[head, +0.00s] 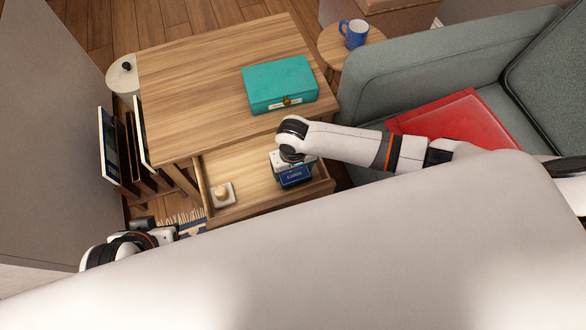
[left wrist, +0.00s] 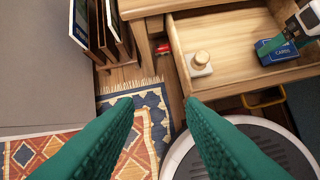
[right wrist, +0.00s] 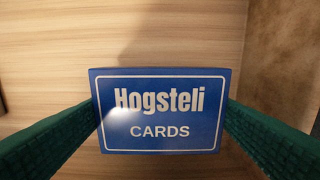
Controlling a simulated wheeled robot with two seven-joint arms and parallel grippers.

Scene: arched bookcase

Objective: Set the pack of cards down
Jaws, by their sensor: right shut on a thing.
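The pack of cards (head: 295,178) is a blue box with a white border and the word CARDS. It is inside the open wooden drawer (head: 248,168), toward the drawer's right end. My right gripper (right wrist: 160,112) is shut on it, with a green finger at each side of the box. The pack also shows in the left wrist view (left wrist: 276,53). I cannot tell whether its underside touches the drawer floor. My left gripper (left wrist: 160,103) is open and empty, low and outside the drawer to its left; its fingers are hard to make out in the head view.
A small pale block with a wooden knob (head: 222,194) sits at the drawer's left end; the drawer floor between is clear. A teal box (head: 280,85) lies on the tabletop (head: 190,80). Framed pictures (head: 116,150) lean at left. A grey sofa (head: 400,65) stands right.

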